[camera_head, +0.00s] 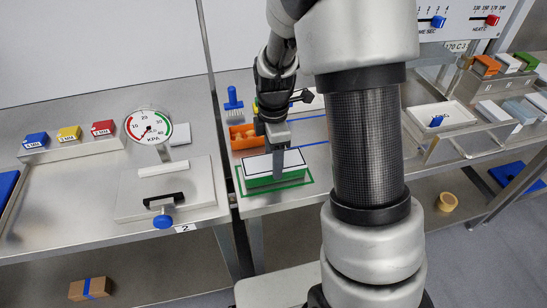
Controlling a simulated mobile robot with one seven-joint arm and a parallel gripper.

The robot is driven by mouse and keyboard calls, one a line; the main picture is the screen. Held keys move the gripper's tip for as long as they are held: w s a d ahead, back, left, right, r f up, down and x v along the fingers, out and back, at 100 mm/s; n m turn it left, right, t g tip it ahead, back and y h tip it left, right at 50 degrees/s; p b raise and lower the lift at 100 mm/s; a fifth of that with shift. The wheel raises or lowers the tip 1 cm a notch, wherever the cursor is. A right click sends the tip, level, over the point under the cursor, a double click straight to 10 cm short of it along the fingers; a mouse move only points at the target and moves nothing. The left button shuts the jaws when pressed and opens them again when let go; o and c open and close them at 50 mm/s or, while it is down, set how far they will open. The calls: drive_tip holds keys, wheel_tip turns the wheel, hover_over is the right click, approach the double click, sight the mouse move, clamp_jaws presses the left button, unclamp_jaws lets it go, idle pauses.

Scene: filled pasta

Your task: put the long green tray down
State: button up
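The long green tray (259,181) has green sides and a white top with a dark edge. It is in the head view, at the near left part of the right-hand metal table, within a green outline (241,192) marked on the table. I cannot tell whether its underside touches the table. My gripper (279,172) points down at the tray, with one finger in front of the tray's near side. The other finger is hidden, so I cannot see whether the fingers press on the tray. My arm hides the table to the right.
An orange bin (243,138) and a blue brush (233,102) are behind the tray. A pressure gauge (149,127) and a flat press plate (192,187) are on the left table. A thin post (207,50) rises near the gap between the tables.

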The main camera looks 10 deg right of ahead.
drive_tip(key=shift+f, duration=0.1)
drive_tip(key=shift+f, duration=0.15)
drive_tip(key=o, duration=1.2)
drive_tip(key=shift+r, duration=0.2)
